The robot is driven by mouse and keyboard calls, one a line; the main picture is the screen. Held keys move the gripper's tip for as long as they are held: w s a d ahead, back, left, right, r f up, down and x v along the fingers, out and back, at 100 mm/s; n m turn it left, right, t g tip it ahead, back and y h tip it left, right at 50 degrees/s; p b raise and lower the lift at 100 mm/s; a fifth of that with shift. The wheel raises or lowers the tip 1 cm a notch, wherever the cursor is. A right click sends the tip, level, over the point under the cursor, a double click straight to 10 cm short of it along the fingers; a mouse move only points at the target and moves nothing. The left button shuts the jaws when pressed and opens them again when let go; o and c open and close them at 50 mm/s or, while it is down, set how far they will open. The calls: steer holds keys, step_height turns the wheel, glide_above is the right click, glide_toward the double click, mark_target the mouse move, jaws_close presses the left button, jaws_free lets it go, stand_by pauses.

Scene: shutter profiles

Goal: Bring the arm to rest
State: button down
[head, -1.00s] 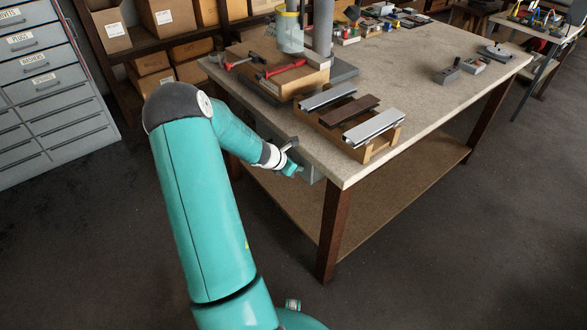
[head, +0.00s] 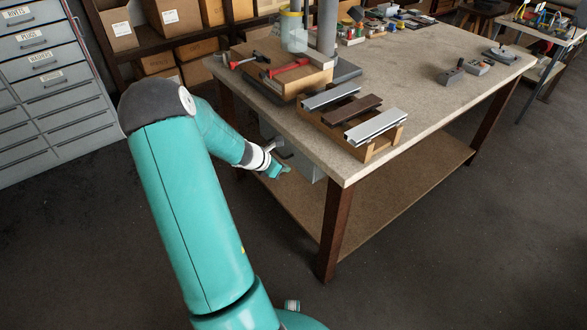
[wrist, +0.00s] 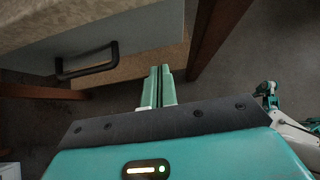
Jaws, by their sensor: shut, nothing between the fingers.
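My arm is teal and rises from the bottom of the head view, then bends down toward the near left side of the workbench (head: 440,100). My gripper (head: 284,171) hangs below the level of the bench top, beside a grey drawer box under it. In the wrist view my gripper (wrist: 160,72) has its two teal fingers side by side, shut and empty. The drawer front (wrist: 150,25) with a dark bar handle (wrist: 88,63) is ahead and to the left of the fingers, apart from them.
On the bench, a wooden rack (head: 371,152) holds three profiles, silver, brown and silver. Red-handled tools (head: 288,68) lie on a wooden block behind. A bench leg (head: 335,230) stands right of my gripper. A grey drawer cabinet (head: 50,85) is at left. Floor between is clear.

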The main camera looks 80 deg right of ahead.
steer(key=v, duration=0.6)
steer(key=shift+w, duration=0.15)
steer(key=w+a+r+m+t+y, duration=0.1)
steer(key=w+a+r+m+t, duration=0.2)
steer(key=w+a+r, duration=0.6)
steer(key=w+a+r+m+t, duration=0.3)
steer(key=w+a+r, duration=0.3)
steer(key=w+a, duration=0.65)
steer(key=s+a+r+m+t+y, duration=0.1)
steer(key=a+r+t, duration=0.1)
steer(key=a, duration=0.9)
steer(key=s+a+r+m+t+y, duration=0.1)
steer(key=a+r, duration=0.3)
steer(key=a, duration=0.7)
steer(key=s+a+r+m+t+y, duration=0.1)
steer(key=s+a+r+t+y, duration=0.1)
steer(key=a, duration=1)
steer(key=shift+s+r+t+y, duration=0.2)
steer(key=shift+r+t+y, duration=0.3)
steer(key=shift+r+y, duration=0.3)
